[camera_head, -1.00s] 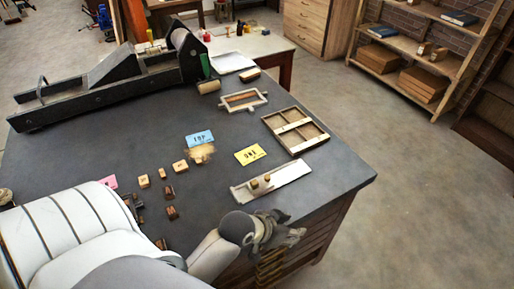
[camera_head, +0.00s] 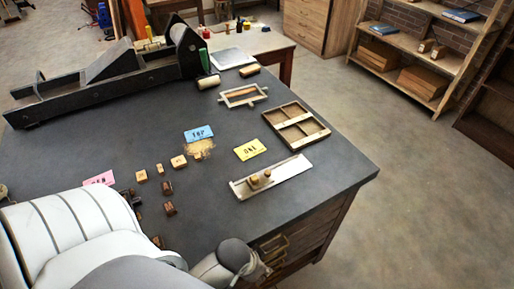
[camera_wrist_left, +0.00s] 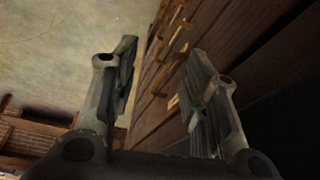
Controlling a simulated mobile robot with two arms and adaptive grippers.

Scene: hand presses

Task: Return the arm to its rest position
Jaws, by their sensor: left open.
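My left arm comes in from the lower left in the head view, over the near edge of the dark table (camera_head: 330,178). My left gripper (camera_head: 258,272) is low beside the front of the table, mostly hidden behind its own wrist. In the left wrist view the two fingers of the left gripper (camera_wrist_left: 160,95) stand apart with nothing between them. Behind them are the wooden drawer fronts (camera_wrist_left: 240,60) of the table and the floor. My right gripper is in neither view.
On the table are a composing stick (camera_head: 292,172) with small blocks, a divided wooden tray (camera_head: 283,112), a frame (camera_head: 240,96), a blue card (camera_head: 199,133), a yellow card (camera_head: 249,149), a pink card (camera_head: 101,178) and several wooden blocks. A press (camera_head: 110,80) stands at the back left. Floor at right is clear.

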